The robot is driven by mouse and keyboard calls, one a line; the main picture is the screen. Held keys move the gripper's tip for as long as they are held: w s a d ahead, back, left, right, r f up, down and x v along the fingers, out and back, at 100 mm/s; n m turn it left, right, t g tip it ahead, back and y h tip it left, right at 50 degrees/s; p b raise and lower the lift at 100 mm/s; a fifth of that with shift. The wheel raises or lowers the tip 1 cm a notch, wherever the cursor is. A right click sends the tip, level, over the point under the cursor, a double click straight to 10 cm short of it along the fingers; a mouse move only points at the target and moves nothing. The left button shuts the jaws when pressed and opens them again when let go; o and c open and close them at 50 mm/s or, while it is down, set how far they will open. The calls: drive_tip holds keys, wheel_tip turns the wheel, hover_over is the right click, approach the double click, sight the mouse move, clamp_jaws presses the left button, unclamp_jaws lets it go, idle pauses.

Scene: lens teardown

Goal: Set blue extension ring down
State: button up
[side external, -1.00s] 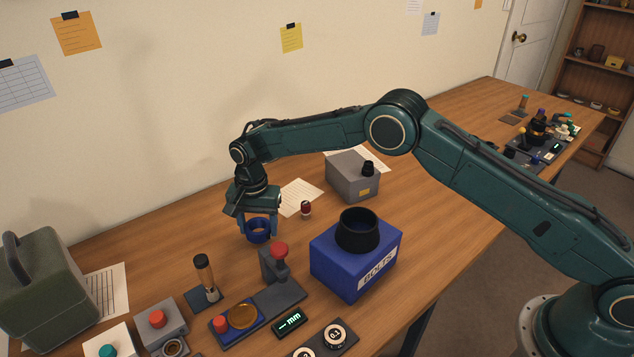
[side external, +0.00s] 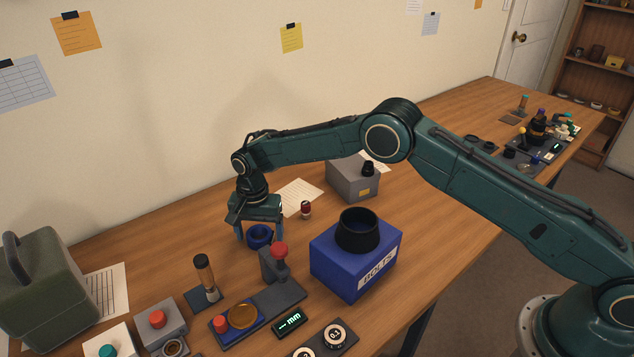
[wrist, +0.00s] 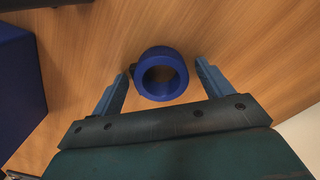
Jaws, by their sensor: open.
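The blue extension ring (side external: 259,236) rests on the wooden table, its opening facing up. In the wrist view the blue extension ring (wrist: 161,54) lies between the two fingers, with a gap on each side. My gripper (side external: 259,238) is open around the ring. The wrist view also shows my gripper (wrist: 163,72) with both fingers spread and apart from the ring. A small dark bit, not clear what, shows at the ring's left edge in the wrist view.
A blue BOLTS box (side external: 345,270) with a black cup-like part (side external: 358,232) on top stands to the right. A grey stand with a red knob (side external: 279,250) is close in front of the ring. Bare table lies left of the ring.

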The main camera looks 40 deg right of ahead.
drive_tip(key=shift+r, duration=0.1)
wheel_tip(320, 180, up, 12)
idle(0.8)
idle(0.4)
wheel_tip(320, 180, up, 13)
drive_tip(key=n+t, duration=0.1)
drive_tip(key=n, duration=0.1)
hover_over(259, 233)
drive_tip(key=s+d, duration=0.6)
drive_tip(key=d, duration=0.1)
drive_tip(key=s+d+r+n+t, duration=0.2)
drive_tip(key=s+d+r, duration=0.4)
drive_tip(key=s+r, duration=0.35)
drive_tip(key=s+d+f+n+t, duration=0.1)
drive_tip(key=s+d, duration=0.3)
drive_tip(key=s, duration=0.9)
drive_tip(key=s+d+f+n+t, duration=0.1)
drive_tip(key=s+d+n, duration=0.3)
drive_tip(key=s, duration=0.9)
drive_tip(key=shift+f+t, duration=0.3)
drive_tip(key=shift+f, duration=0.55)
